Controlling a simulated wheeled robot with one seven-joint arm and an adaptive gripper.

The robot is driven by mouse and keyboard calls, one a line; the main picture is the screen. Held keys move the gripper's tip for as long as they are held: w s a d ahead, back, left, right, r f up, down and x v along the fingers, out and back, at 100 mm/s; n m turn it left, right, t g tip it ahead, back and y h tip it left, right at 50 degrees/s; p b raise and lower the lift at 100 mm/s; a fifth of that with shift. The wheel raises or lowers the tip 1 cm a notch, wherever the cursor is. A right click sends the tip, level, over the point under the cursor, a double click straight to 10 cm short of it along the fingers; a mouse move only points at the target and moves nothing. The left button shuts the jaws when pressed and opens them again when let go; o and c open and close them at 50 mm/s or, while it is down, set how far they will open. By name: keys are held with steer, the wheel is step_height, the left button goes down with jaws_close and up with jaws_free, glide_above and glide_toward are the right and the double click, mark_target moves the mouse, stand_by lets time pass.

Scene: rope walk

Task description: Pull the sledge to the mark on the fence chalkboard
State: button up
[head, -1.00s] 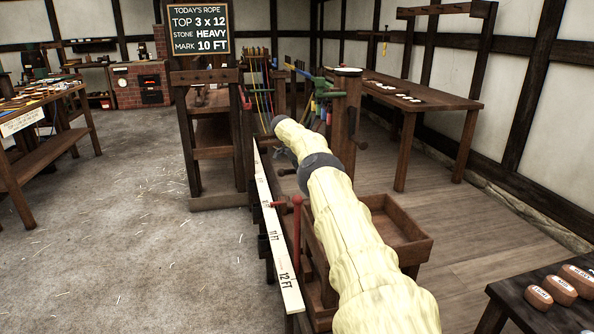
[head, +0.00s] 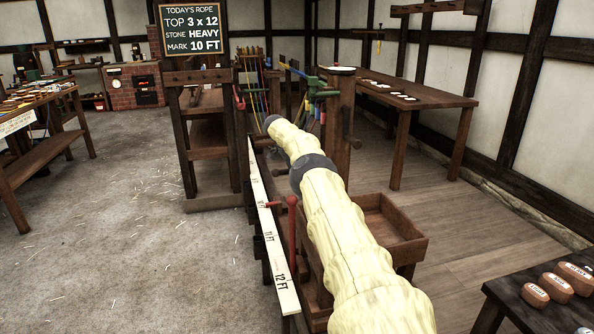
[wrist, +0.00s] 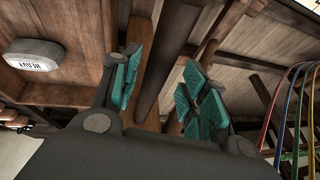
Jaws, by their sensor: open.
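The chalkboard (head: 192,29) on the wooden fence reads TOP 3 x 12, STONE HEAVY, MARK 10 FT. The white foot rule (head: 272,240) runs beside the sledge, with 11 FT and 12 FT readable towards me. A red pointer (head: 291,225) stands by the rule, its side arm reaching over it beyond the 11 FT label. The wooden sledge (head: 398,250) is partly hidden behind my pale arm. In the wrist view my gripper (wrist: 163,90) is open, with teal pads on either side of a dark bar (wrist: 166,55). Contact cannot be told.
A stone marked HEAVY (wrist: 45,55) rests in a wooden tray in the wrist view. A dark table with labelled stones (head: 558,285) stands near right. A long bench (head: 425,97) stands along the right wall. The left floor is clear apart from straw bits.

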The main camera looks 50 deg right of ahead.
steer(key=v, duration=1.2)
